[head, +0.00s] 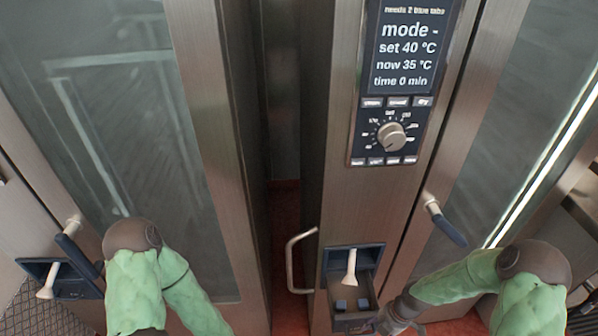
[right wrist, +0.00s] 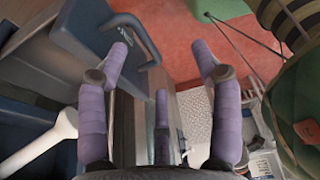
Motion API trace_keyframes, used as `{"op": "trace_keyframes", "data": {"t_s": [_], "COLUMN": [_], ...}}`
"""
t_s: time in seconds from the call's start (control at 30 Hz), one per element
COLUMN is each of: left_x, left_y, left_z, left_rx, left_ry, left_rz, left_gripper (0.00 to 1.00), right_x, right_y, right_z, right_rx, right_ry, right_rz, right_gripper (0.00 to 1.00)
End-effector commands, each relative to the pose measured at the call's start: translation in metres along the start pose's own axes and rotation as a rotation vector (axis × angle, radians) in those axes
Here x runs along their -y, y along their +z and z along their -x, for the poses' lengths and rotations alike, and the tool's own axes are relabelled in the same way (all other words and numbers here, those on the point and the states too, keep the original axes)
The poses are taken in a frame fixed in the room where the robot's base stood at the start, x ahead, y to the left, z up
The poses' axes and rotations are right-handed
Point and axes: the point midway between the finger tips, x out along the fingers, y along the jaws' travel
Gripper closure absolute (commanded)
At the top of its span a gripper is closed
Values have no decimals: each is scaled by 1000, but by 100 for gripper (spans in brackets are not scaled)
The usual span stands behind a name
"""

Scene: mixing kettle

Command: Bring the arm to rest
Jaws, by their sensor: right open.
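My right gripper (head: 396,316) is low in the head view, just right of a dark blue tray holder (head: 349,258) on the oven front. In the right wrist view my right gripper (right wrist: 163,55) has its purple fingers spread, with nothing between them. A white spout-like piece (right wrist: 45,140) and dark blue housing lie left of the fingers there. My right arm (head: 470,278) is bent, coming in from the lower right. My left arm (head: 140,280) is bent at the lower left, and its gripper does not show.
A tall steel cabinet with a control panel (head: 392,95) reading "set 40 °C, now 35 °C" stands in the middle. A door handle (head: 445,222) juts out above my right forearm. A metal loop handle (head: 294,262) sticks out left of the tray holder. Reddish floor (right wrist: 235,40) shows beyond my fingers.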

Motion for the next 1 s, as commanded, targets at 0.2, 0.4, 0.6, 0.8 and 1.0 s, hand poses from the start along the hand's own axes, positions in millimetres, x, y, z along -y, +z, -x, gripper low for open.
{"op": "trace_keyframes", "data": {"t_s": [0.2,0.4,0.6,0.8,1.0], "left_x": [0,0,0,0,0], "left_y": [0,0,0,0,0], "left_z": [0,0,0,0,0], "left_rx": [0,0,0,0,0], "left_ry": [0,0,0,0,0], "left_rz": [0,0,0,0,0], "left_gripper": [60,60,60,60,60], "right_x": [1,7,19,36,53], "right_y": [-24,-59,-92,-121,-141], "right_z": [-15,-34,-51,-64,-71], "right_rx": [-25,-60,-88,-101,-103], "right_ry": [13,19,14,-1,-9], "right_rz": [-240,-615,-1036,-1457,-1812], "right_gripper": [35,35,35,35,35]}}
